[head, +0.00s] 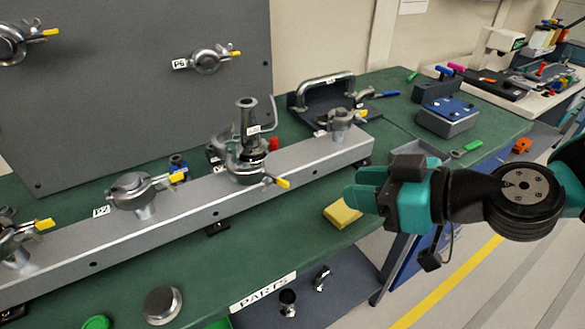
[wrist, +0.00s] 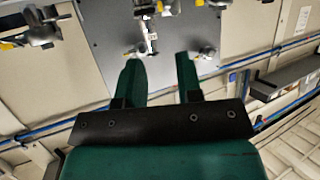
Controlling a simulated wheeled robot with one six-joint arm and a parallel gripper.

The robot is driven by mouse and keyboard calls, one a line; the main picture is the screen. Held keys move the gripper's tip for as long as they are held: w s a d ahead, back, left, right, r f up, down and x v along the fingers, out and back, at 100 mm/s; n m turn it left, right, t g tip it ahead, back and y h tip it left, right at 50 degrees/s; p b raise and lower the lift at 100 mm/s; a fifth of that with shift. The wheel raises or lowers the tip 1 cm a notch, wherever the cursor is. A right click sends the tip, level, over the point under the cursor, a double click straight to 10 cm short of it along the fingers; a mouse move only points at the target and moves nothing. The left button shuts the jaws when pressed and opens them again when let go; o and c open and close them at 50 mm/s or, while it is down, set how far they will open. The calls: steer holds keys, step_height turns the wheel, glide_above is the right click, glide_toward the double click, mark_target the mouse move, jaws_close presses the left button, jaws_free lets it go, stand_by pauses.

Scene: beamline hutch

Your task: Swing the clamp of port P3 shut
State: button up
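The port between P2 and the far-right port on the grey rail, which I take to be P3, has a tall metal fitting (head: 247,122) standing upright on it. A silver clamp (head: 245,168) sits around or beside the fitting's base. Its yellow-tipped lever (head: 282,182) sticks out to the lower right. I cannot tell how far the clamp's halves are apart, and the label beside it is mostly hidden. My gripper (head: 354,196) is to the right of this port, in front of the rail and apart from the clamp. In the wrist view my gripper's (wrist: 160,64) two green fingers are spread, with nothing between them.
The rail (head: 190,221) also carries the P2 port (head: 133,190) and a far-right port (head: 341,119). A grey panel (head: 110,100) stands behind with P6 (head: 208,60). A yellow block (head: 343,214) lies close to my gripper. A dark handled tray (head: 325,98) stands behind the rail.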

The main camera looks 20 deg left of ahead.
mark_target(288, 182)
steer(key=p+x, duration=0.4)
steer(key=x, duration=0.9)
steer(key=shift+s+a+f, duration=0.1)
jaws_close()
